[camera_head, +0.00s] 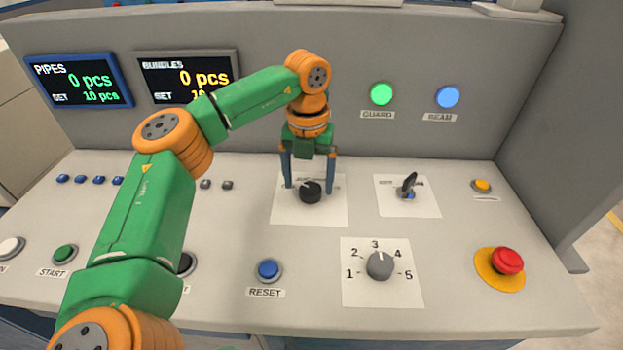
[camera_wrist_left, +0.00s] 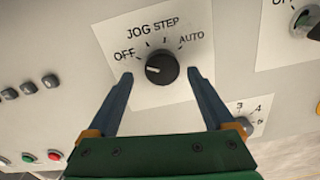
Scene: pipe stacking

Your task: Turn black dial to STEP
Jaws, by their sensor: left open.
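The black dial (camera_head: 311,192) sits on a white label plate (camera_head: 335,212) on the console. In the left wrist view the black dial (camera_wrist_left: 162,69) has the marks OFF, JOG, STEP and AUTO around it. Its small light mark seems to point to the OFF side, but it is hard to read. My left gripper (camera_head: 309,188) is open from above, with one finger on each side of the dial. In the left wrist view the left gripper's fingertips (camera_wrist_left: 160,74) flank the dial, with gaps visible. My right gripper is not in view.
A black-handled switch (camera_head: 408,186) stands to the right. A grey numbered dial (camera_head: 380,265), a blue RESET button (camera_head: 268,270) and a red emergency button (camera_head: 507,261) are nearer the front edge. The upright panel with displays (camera_head: 80,82) rises behind.

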